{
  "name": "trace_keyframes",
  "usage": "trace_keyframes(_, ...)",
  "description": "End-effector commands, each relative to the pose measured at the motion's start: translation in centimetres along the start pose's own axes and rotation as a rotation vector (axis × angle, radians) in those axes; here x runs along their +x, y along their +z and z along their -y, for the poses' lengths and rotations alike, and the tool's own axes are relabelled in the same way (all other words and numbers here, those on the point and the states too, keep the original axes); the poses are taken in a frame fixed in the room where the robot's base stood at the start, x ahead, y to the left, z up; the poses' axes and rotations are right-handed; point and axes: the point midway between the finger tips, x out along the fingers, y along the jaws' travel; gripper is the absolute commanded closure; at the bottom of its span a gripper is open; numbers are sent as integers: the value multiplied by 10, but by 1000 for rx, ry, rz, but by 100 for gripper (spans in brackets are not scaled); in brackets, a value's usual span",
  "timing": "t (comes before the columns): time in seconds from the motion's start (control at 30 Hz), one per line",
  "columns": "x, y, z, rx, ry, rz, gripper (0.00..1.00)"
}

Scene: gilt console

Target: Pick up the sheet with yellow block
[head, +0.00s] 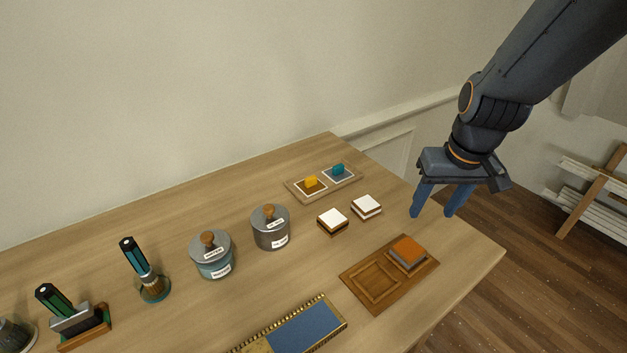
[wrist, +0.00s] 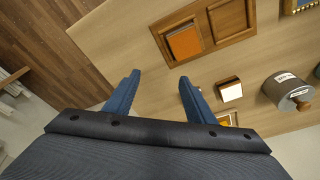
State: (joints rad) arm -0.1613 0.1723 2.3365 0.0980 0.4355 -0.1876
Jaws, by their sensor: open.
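The yellow block (head: 311,181) sits on a small white-edged sheet (head: 300,187) in the left half of a shallow wooden tray at the back of the table. My gripper (head: 433,214) is open and empty, with its blue fingers pointing down. In the head view it appears to the right of the tray, apart from it, near the table's right edge. The wrist view shows the two spread fingers (wrist: 158,76) with nothing between them. A small yellowish thing shows at the gripper body's edge there; I cannot tell what it is.
The tray (head: 292,195) also holds a teal block (head: 338,169). Two white-topped stacks (head: 333,217) (head: 367,203) stand in front. A brown wooden board (head: 375,284) carries an orange-topped block (head: 407,250). Two lidded jars (head: 212,260) (head: 271,233) stand left. A blue gilt-edged piece (head: 300,332) lies in front.

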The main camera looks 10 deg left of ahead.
Motion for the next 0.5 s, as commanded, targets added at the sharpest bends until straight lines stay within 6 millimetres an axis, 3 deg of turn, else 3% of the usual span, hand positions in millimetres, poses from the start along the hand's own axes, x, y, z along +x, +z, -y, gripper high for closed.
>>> trace_keyframes(0.03,14,-35,28,-87,-22,-21,50)
trace_keyframes(0.1,26,-78,67,-204,-52,-55,50)
trace_keyframes(0.2,42,-125,127,-355,-93,-99,50)
trace_keyframes(0.33,55,-164,190,-495,-133,-146,50)
trace_keyframes(0.4,58,-175,212,-543,-146,-163,50)
trace_keyframes(0.5,63,-182,229,-576,-156,-175,50)
